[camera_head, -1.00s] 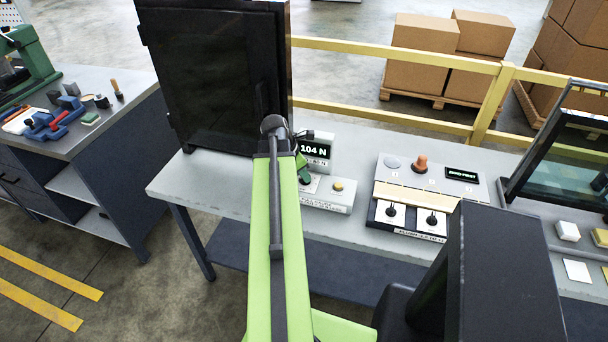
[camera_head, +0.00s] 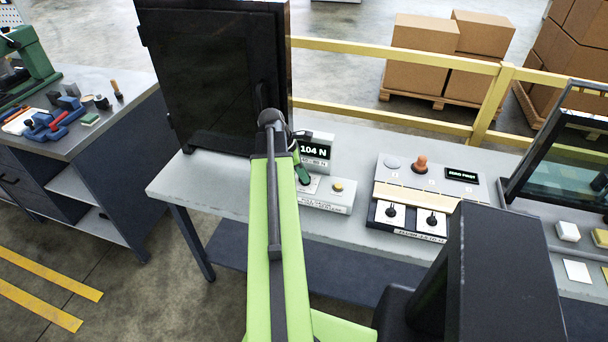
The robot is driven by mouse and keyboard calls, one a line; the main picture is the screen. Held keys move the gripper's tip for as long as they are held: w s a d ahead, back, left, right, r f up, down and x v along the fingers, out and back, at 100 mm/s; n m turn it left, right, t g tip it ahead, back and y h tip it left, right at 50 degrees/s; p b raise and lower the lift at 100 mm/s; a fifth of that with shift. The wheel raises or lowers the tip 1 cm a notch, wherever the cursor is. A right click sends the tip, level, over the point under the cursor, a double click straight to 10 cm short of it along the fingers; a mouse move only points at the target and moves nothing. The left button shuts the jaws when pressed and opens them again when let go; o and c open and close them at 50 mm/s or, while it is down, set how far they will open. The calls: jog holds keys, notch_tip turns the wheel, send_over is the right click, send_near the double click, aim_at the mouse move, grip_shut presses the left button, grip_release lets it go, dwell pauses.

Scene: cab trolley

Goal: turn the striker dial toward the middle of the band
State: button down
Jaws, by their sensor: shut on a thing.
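The tester with the black display reading 104 N (camera_head: 316,151) stands on the grey bench, left of its middle. Its low white base (camera_head: 326,203) carries a yellow button (camera_head: 338,187) and printed labels. My gripper (camera_head: 304,181) is at the left part of this base, mostly hidden behind my green arm and dark wrist. It is shut on the striker dial, which is covered by the gripper, so neither its pointer nor the band can be read.
A black cabinet (camera_head: 210,70) stands close behind and left of my wrist. To the right are a control panel (camera_head: 388,180) with an orange knob (camera_head: 421,164) and a dark-framed screen (camera_head: 570,155). A yellow rail (camera_head: 400,117) runs behind the bench (camera_head: 215,190).

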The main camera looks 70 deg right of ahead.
jog(key=shift+m+y, duration=0.3)
jog(key=shift+m, duration=0.5)
jog(key=c, duration=1.5)
grip_release()
jog(key=shift+r, duration=0.1)
